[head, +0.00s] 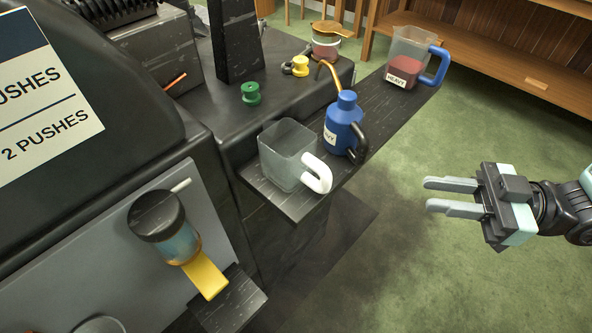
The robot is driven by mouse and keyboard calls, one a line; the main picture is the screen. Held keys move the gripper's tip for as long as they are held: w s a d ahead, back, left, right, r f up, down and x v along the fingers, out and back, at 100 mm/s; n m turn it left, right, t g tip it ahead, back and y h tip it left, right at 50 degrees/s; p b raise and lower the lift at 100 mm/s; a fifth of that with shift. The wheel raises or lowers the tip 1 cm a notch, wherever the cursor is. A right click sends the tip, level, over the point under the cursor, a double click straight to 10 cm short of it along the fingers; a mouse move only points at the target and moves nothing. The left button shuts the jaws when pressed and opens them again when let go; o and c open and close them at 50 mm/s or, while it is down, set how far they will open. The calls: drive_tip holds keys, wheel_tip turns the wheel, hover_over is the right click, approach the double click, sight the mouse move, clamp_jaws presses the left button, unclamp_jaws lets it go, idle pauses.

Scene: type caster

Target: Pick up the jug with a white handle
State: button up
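The jug with a white handle (283,153) is a clear grey, square-sided container standing upright near the front end of a dark narrow shelf (298,205). It looks empty. Its white handle (318,174) points to the right and toward the camera. My gripper (428,195) is at the right of the view, over the green floor. Its two fingers point left toward the jug and are apart, with nothing between them. There is a clear gap between the fingertips and the handle.
A blue can (343,124) with a black handle and copper spout stands just behind the jug. A blue-handled jug (407,62) with red contents, labelled HEAVY, stands at the shelf's far end. A dark machine (190,217) with a yellow lever is at left. The floor between gripper and shelf is clear.

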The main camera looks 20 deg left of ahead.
approach(325, 182)
drive_tip(key=a, duration=0.4)
drive_tip(key=shift+s+a+f, duration=0.2)
drive_tip(key=shift+a, duration=0.8)
drive_tip(key=shift+s+a+f, duration=0.15)
drive_tip(key=shift+a+f, duration=0.1)
drive_tip(key=shift+a, duration=0.7)
drive_tip(key=shift+s+a+f, duration=0.2)
drive_tip(key=shift+a, duration=0.8)
drive_tip(key=shift+c, duration=0.4)
clamp_jaws()
